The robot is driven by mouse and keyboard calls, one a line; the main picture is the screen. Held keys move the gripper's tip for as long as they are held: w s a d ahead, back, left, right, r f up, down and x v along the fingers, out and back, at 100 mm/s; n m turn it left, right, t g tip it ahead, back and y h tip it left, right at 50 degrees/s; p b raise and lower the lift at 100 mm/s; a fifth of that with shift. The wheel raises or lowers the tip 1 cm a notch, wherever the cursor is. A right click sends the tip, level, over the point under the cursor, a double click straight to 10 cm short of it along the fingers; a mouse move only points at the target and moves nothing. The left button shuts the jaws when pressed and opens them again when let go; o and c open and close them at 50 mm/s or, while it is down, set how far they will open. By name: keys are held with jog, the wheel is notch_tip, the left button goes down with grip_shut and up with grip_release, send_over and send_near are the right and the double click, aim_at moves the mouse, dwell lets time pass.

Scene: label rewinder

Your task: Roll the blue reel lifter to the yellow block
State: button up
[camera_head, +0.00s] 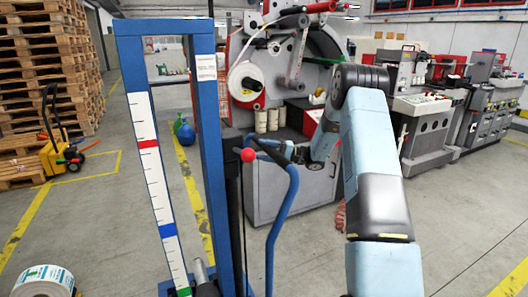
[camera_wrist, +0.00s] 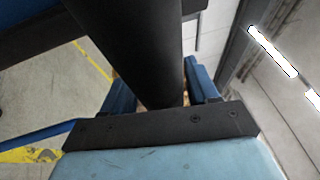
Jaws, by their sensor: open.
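The blue reel lifter (camera_head: 207,130) stands upright close in front, a tall blue frame with a white scale strip on its left post. Its curved blue handle (camera_head: 287,205) is on the right side, next to a red ball knob (camera_head: 248,155). My gripper (camera_head: 288,151) is at the handle's top, reaching in from the right. In the wrist view my gripper (camera_wrist: 158,74) is open, with a thick black bar (camera_wrist: 130,45) running between its blue fingers. I cannot tell whether the fingers touch it. I cannot make out a yellow block in either view.
A label machine (camera_head: 300,80) stands behind the lifter, with more machines (camera_head: 425,120) at the right. Stacked pallets (camera_head: 50,65) and a yellow pallet truck (camera_head: 62,150) are at the left. A label roll (camera_head: 43,281) lies at the lower left. Open floor with yellow lines (camera_head: 110,220) lies between.

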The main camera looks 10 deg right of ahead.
grip_shut()
dwell(0.5)
